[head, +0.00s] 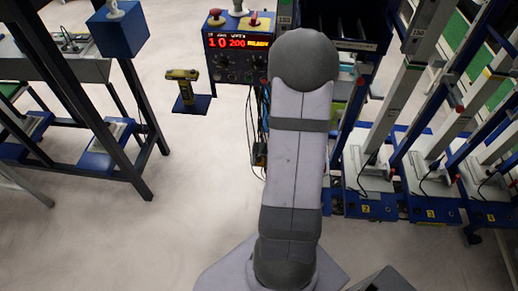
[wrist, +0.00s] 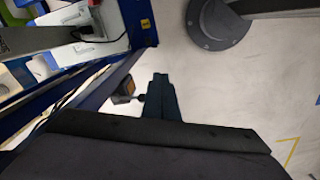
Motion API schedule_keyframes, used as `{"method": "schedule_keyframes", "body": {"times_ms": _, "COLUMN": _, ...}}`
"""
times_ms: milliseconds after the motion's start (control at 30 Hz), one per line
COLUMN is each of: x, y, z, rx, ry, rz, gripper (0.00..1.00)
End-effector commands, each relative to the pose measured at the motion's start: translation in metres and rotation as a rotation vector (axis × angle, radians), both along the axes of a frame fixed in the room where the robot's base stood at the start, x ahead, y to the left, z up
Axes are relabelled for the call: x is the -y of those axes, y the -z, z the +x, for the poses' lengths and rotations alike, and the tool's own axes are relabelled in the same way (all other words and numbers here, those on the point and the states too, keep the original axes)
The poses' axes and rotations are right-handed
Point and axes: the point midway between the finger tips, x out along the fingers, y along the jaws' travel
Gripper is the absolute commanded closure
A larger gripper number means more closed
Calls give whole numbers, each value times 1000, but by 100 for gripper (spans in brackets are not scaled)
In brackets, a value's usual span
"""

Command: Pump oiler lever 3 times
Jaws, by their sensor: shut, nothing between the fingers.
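My gripper (wrist: 160,78) shows in the wrist view as two dark fingers, pressed together with nothing between them, pointing up the picture from the dark wrist. In the head view my arm hides it. A small dark block with an orange-yellow patch (wrist: 123,91) is just left of the fingers in the wrist view; I cannot tell whether it touches them. A similar dark piece (head: 259,154) hangs by the cables left of my arm in the head view. I cannot make out for certain which thing is the oiler or its lever.
A control box (head: 237,62) with a lit red and yellow display and red knobs stands behind my arm. A yellow tool (head: 183,76) is on a blue stand left of it. Blue racks (head: 380,205) fill the right side. A dark frame (head: 140,110) stands left. The floor between is clear.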

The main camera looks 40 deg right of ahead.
Motion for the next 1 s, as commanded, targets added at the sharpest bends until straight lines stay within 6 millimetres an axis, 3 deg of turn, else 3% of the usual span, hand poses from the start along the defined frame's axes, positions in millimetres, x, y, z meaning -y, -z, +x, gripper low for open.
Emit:
{"method": "schedule_keyframes", "body": {"times_ms": 167, "x": -4, "y": 11, "z": 11, "rx": 64, "ry": 316, "rz": 133, "gripper": 100}}
{"method": "schedule_keyframes", "body": {"times_ms": 400, "x": -4, "y": 17, "z": 53, "rx": 185, "ry": 705, "rz": 269, "gripper": 100}}
{"method": "schedule_keyframes", "body": {"times_ms": 700, "x": 16, "y": -5, "z": 112, "rx": 363, "ry": 1121, "rz": 408, "gripper": 100}}
{"method": "schedule_keyframes", "body": {"times_ms": 1000, "x": 28, "y": -18, "z": 134, "rx": 438, "ry": 1352, "rz": 493, "gripper": 100}}
